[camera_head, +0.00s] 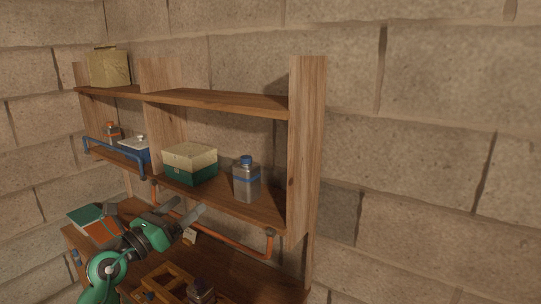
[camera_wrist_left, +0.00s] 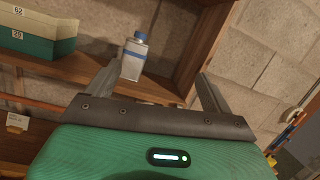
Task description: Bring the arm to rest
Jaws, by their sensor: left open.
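My left gripper (camera_head: 196,222) is open and empty in front of the wooden shelf unit, below its middle shelf. In the left wrist view its two fingers (camera_wrist_left: 158,72) stand wide apart with nothing between them. A grey bottle with a blue cap and blue band (camera_head: 246,180) stands upright on the middle shelf, apart from the gripper. In the left wrist view the bottle (camera_wrist_left: 134,56) shows beyond the fingers, nearer the left one. My right gripper is not in view.
A green box with a cream lid (camera_head: 190,164) stands left of the bottle. An orange rail (camera_head: 250,250) runs below that shelf, close behind the gripper. A wooden crate (camera_head: 165,284) and a dark jar (camera_head: 200,291) are on the lower surface. A blue rail (camera_head: 115,155) fronts the left shelf.

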